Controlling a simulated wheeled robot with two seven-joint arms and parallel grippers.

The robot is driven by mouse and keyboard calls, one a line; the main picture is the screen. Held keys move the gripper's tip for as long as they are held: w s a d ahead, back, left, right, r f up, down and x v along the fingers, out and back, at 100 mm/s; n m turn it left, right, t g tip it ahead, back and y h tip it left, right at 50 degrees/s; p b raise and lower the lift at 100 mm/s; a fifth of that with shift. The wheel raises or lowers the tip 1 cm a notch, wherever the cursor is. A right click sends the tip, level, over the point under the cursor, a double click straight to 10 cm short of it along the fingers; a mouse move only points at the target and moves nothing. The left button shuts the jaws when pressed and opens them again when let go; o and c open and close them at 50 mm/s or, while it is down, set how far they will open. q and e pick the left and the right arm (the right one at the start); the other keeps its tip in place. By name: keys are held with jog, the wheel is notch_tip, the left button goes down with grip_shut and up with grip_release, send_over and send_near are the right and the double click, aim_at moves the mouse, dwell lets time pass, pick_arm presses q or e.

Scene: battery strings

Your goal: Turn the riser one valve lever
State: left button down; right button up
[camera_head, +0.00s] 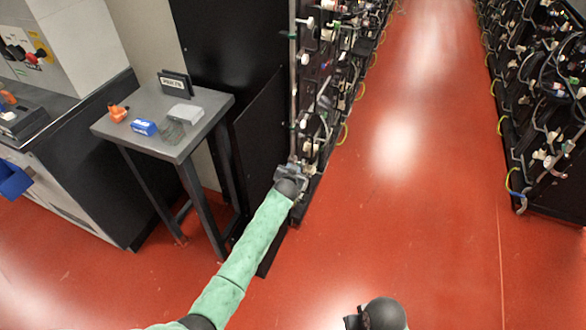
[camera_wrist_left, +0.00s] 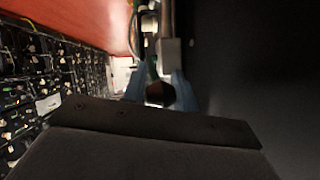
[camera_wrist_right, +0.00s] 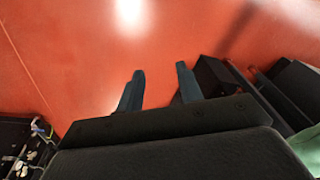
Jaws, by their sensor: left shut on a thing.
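A thin grey riser pipe (camera_head: 292,75) runs down the end of the left rack. My left gripper (camera_head: 291,172) is at its lower part, near the rack's foot. In the left wrist view my left gripper (camera_wrist_left: 160,88) has its blue-grey fingers on both sides of a dark, blunt-ended piece, the valve lever (camera_wrist_left: 160,94), and is shut on it. The riser with a grey block (camera_wrist_left: 169,52) shows just beyond. In the head view the gripper hides the lever. My right gripper (camera_wrist_right: 162,82) is open and empty over the red floor, far from the riser.
A grey side table (camera_head: 205,125) left of the riser bears an orange tool (camera_head: 118,113), a blue box (camera_head: 143,127) and a sign (camera_head: 174,83). A dark panel (camera_head: 262,150) stands beside the riser. Another battery rack (camera_head: 540,95) is at right. The red aisle (camera_head: 410,150) between is clear.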

pick_arm(q)
jog(key=shift+w+r+g+p, duration=0.1)
jog(key=shift+r+g+p, duration=0.4)
jog(key=shift+p, duration=0.7)
jog(key=shift+w+d+g+y+p, duration=0.15)
jog(key=shift+g+y+p, duration=0.2)
jog(key=shift+p, duration=0.65)
pick_arm(e)
notch_tip(320, 180, down, 20)
jog(key=s+d, duration=0.1)
jog(key=shift+s+d, duration=0.2)
jog(key=shift+s, duration=0.05)
jog(key=shift+f, duration=0.1)
